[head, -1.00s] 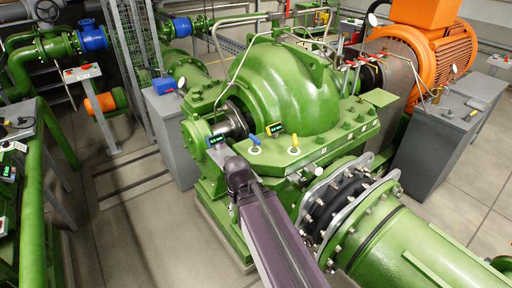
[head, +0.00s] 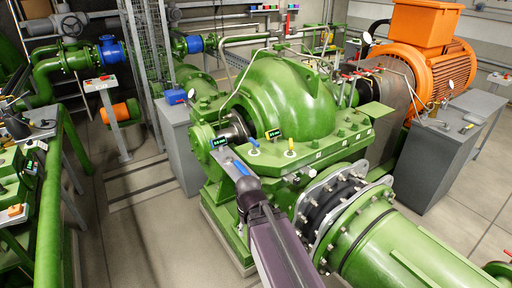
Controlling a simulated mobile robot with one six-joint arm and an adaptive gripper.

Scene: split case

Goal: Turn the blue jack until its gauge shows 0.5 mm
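The blue jack (head: 253,147) stands upright on the green flange of the split pump casing (head: 295,95). A yellow-handled jack (head: 290,149) stands to its right. A small dark gauge with lit green digits (head: 219,142) sits left of the blue jack; a second one (head: 273,134) sits behind the two jacks. Their digits are too small to read surely. My purple and dark arm reaches up from the bottom. My gripper (head: 222,156) is at its far end, left of and apart from the blue jack in the picture. Its fingers cannot be made out.
The green pipe and bolted flange (head: 380,235) fill the lower right. A grey cabinet (head: 185,140) stands left of the casing, another (head: 455,150) at right near the orange motor (head: 430,60). A green bench (head: 30,160) is at far left. Grey floor lies open at lower left.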

